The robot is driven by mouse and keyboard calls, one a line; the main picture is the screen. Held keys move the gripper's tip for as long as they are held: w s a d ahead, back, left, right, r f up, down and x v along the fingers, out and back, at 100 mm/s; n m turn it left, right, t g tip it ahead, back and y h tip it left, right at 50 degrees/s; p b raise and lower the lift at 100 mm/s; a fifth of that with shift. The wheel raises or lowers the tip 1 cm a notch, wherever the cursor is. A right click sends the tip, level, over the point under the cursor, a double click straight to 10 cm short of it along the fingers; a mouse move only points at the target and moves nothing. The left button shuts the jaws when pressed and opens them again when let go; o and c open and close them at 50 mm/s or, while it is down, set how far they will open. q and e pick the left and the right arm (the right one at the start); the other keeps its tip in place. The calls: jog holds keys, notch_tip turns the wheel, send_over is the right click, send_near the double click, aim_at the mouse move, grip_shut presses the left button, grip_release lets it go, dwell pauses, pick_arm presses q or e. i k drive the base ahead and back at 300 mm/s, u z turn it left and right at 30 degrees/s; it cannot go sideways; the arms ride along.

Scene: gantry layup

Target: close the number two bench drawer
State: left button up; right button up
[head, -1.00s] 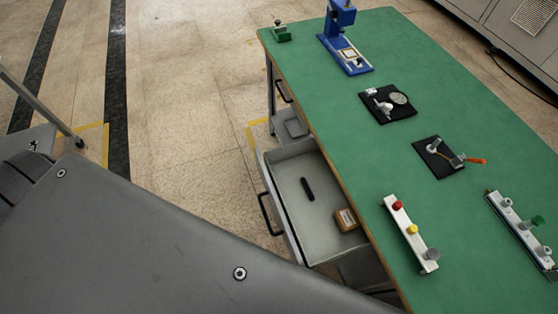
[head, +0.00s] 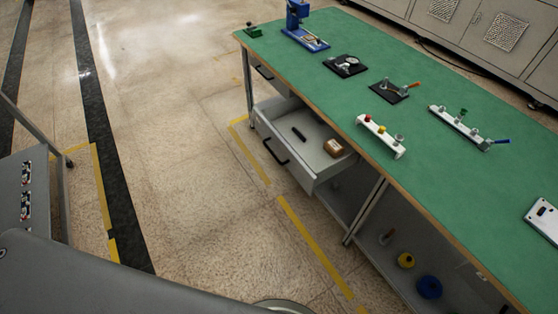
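The bench drawer (head: 295,178) is grey with a dark bar handle (head: 273,152) on its front. It stands pulled out from under the green-topped bench (head: 400,150). A black cylinder-like item (head: 299,134) and a small brown box (head: 333,147) lie inside it. No number can be read on the drawer front. Another dark handle (head: 264,72) shows under the bench edge farther back, and that drawer looks shut. Neither of my grippers is in the head view.
A blue press (head: 301,28), dark fixture plates (head: 345,65) and white button bars (head: 381,136) stand on the bench. A shelf below holds yellow (head: 406,260) and blue (head: 429,287) rolls. The floor before the drawer is clear, with yellow tape (head: 310,240). Grey cabinets (head: 480,30) stand behind.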

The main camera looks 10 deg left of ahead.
aim_at(308, 162)
jog(key=u, duration=0.15)
jog(key=i, duration=0.85)
jog(key=u, duration=0.4)
jog(key=k, duration=0.5)
jog(key=u, duration=0.95)
jog(key=i, duration=0.7)
jog(key=z, duration=1.65)
